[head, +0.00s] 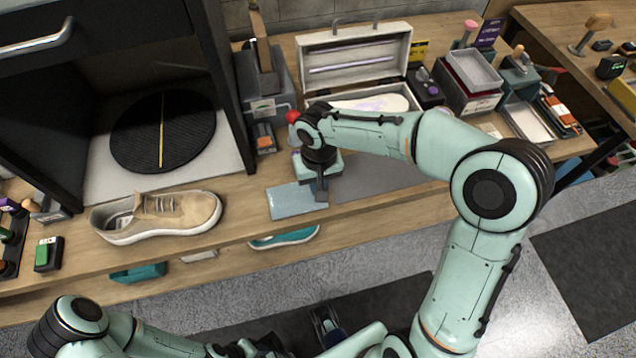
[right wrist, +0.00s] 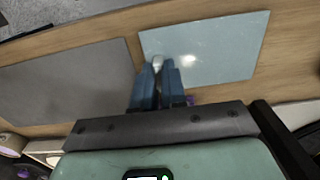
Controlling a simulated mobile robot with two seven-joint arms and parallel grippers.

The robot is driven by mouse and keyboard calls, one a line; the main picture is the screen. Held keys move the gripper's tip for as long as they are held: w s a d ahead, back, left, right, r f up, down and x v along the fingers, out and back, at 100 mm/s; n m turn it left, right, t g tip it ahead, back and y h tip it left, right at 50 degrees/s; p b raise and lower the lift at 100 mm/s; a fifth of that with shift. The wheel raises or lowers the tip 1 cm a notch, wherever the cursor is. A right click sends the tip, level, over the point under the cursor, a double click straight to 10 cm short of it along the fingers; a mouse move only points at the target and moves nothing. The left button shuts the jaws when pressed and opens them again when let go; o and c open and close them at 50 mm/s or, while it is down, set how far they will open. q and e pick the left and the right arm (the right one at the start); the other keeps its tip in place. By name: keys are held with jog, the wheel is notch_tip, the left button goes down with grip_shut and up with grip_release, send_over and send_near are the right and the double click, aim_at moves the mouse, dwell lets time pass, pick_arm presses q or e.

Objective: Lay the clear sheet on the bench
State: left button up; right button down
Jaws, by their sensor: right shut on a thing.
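The clear sheet (head: 290,203), a pale blue see-through rectangle, is near the bench's front edge, just left of a grey mat. It also shows in the right wrist view (right wrist: 215,45). My right gripper (head: 321,196) points down at the sheet's right part. In the right wrist view its fingers (right wrist: 164,68) are close together at the sheet's edge, shut on it. I cannot tell whether the sheet touches the bench (head: 245,212) or hangs slightly above it. My left gripper (head: 326,322) seems to be low in front of the bench; its finger gap is unclear.
A tan sneaker (head: 165,215) stands left of the sheet. The grey mat (head: 385,176) lies to the right. Behind are an open white case (head: 352,62), a grey block holder (head: 262,90) and a dark cabinet with a round black turntable (head: 140,135). Trays (head: 472,72) stand at the back right.

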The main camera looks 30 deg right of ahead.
jog(key=c, duration=1.6)
grip_release()
jog(key=shift+f, duration=0.15)
jog(key=o, duration=0.4)
jog(key=shift+r, duration=0.6)
notch_tip(320, 180, up, 11)
jog(key=shift+r+p, duration=0.15)
jog(key=shift+p, duration=0.8)
